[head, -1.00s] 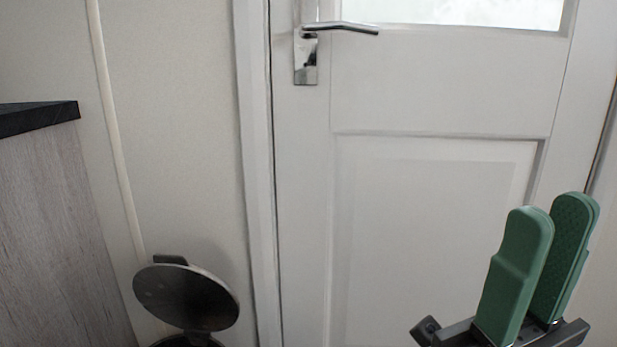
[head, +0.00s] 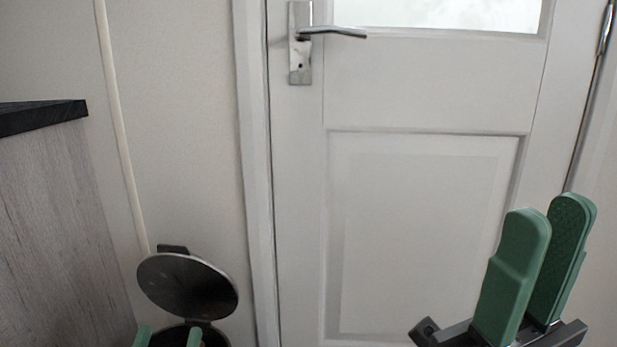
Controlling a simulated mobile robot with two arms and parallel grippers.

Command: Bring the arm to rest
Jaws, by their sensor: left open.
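The two green fingertips of my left gripper (head: 168,338) show at the bottom left edge of the head view, spread apart with nothing seen between them. They overlap the opening of the bin in the picture; their distance from it is unclear. The rest of the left arm is out of frame. My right gripper (head: 548,225) stands at the lower right with its green fingers pointing up. A gap shows between those fingers, and they hold nothing.
A dark round bin (head: 208,333) with its lid (head: 188,286) raised stands on the left by the wall. A wood-grain cabinet (head: 55,225) with a dark top (head: 40,115) is at the far left. A closed white door (head: 420,220) with a metal handle (head: 335,31) faces me.

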